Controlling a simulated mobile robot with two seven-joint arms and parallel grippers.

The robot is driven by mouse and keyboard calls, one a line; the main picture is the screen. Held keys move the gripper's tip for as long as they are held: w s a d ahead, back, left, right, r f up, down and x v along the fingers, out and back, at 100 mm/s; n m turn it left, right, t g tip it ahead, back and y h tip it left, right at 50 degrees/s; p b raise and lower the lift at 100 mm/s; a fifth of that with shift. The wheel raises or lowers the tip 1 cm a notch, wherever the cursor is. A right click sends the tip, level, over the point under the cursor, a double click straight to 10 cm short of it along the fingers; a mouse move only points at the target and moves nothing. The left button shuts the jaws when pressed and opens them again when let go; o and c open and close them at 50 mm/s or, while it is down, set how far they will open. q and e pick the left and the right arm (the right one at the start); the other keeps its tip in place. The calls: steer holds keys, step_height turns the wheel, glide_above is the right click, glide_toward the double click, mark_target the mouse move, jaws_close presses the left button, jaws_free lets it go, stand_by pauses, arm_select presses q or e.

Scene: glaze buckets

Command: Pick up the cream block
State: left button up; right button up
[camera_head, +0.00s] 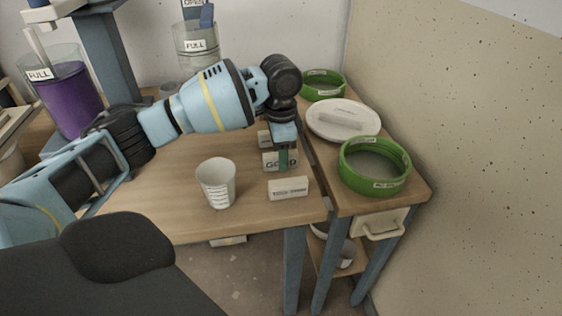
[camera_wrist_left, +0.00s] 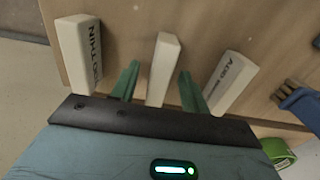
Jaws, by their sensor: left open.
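Three cream blocks stand in a row on the wooden table: the TOO THIN block (camera_head: 289,189) nearest, the GOOD block (camera_head: 271,161) behind it, and a partly hidden block (camera_head: 263,139) at the back. My left gripper (camera_head: 284,158) points down at the GOOD block and partly covers it. In the left wrist view the open green fingers (camera_wrist_left: 158,72) lie either side of the middle block (camera_wrist_left: 164,62), with gaps visible. The TOO THIN block (camera_wrist_left: 81,55) is left of them and another lettered block (camera_wrist_left: 231,82) right. I cannot tell finger depth. My right gripper is out of view.
A white cup (camera_head: 216,183) stands left of the blocks. To the right are green rings (camera_head: 375,184) and a round white piece (camera_head: 322,120) with a raised bar. The front table edge is close.

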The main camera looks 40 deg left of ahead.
arm_select(q)
steer(key=shift+f, duration=0.75)
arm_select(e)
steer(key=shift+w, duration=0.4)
arm_select(q)
steer(key=shift+c, duration=0.3)
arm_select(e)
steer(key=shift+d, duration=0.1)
arm_select(q)
jaws_close()
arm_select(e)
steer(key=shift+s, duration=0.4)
arm_select(q)
steer(key=shift+r, duration=0.15)
step_height(320, 180, up, 9)
steer(key=shift+f+p, duration=0.1)
steer(key=shift+p, duration=0.65)
steer(key=shift+r, duration=0.45)
steer(key=shift+d, duration=0.1)
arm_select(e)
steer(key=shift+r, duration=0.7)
